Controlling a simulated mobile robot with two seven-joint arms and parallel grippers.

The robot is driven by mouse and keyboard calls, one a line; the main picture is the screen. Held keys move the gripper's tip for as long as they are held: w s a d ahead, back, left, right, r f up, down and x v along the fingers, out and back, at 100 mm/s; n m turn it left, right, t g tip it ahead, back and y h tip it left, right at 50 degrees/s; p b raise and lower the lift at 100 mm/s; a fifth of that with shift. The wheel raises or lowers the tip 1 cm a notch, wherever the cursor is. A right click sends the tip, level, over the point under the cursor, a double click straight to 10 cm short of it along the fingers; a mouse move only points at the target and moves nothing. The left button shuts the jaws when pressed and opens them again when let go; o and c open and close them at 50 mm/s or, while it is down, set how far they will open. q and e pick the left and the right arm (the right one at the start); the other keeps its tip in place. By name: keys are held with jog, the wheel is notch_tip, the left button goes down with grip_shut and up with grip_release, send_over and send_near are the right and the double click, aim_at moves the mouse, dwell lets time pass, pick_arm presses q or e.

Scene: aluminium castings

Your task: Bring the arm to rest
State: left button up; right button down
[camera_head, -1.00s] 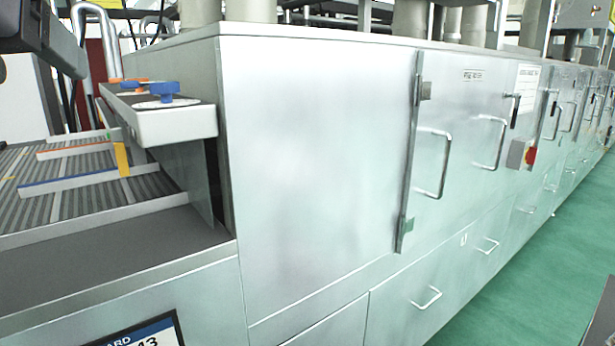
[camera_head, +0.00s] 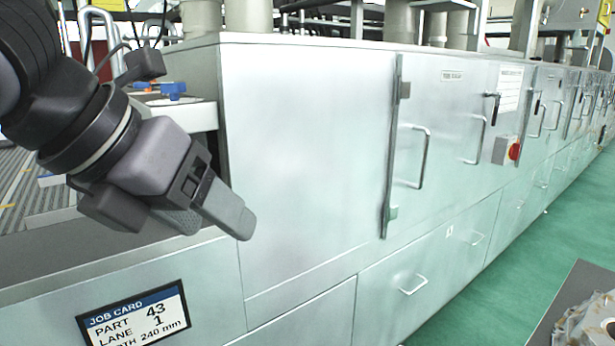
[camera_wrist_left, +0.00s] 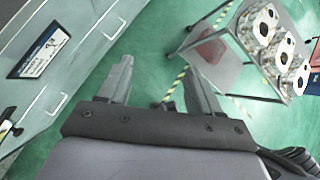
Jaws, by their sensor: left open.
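My left arm comes in from the left in the head view. Its gripper (camera_head: 218,224) hangs tilted down to the right in front of the metal cabinet's left end. In the left wrist view the two fingers of the left gripper (camera_wrist_left: 156,78) stand apart, with green floor between them and nothing held. My right gripper is in neither view.
A long metal cabinet (camera_head: 300,150) with handles fills the middle. A job card (camera_head: 135,315) is on the front panel at lower left. Several aluminium castings (camera_wrist_left: 262,22) sit on a table at upper right in the wrist view. Green floor (camera_head: 520,270) is open at right.

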pick_arm(q)
jog(key=s+d+f+m+g+h, duration=0.1)
jog(key=s+d+f+g+h, duration=0.15)
jog(key=d+g+h, duration=0.3)
jog(key=s+d+f+g+h, duration=0.1)
jog(key=s+d+g+h, duration=0.35)
jog(key=h, duration=0.25)
jog(key=w+a+f+n+t+y+p, duration=0.15)
jog(key=w+a+f+n+t, duration=0.45)
jog(key=n+t, duration=0.7)
jog(key=w+a+f+n+t+y, duration=0.35)
jog(key=w+f+n+t, duration=0.5)
jog(key=n, duration=0.75)
jog(key=s+a+f+n+y, duration=0.2)
jog(key=a+f+n+y, duration=0.1)
jog(key=f, duration=0.4)
jog(key=s+a+f+n+y, duration=0.2)
jog(key=a+f+n+y, duration=0.15)
jog(key=f, duration=0.45)
jog(key=s+a+f+n+g+y, duration=0.3)
jog(key=s+f+g, duration=0.4)
jog(key=s+f, duration=0.6)
notch_tip(320, 180, down, 3)
jog(key=shift+s+a+f+y+p, duration=0.15)
jog(key=shift+a+y+p, duration=0.25)
jog(key=shift+a, duration=0.4)
jog(key=c, duration=0.4)
jog(key=shift+d, duration=0.1)
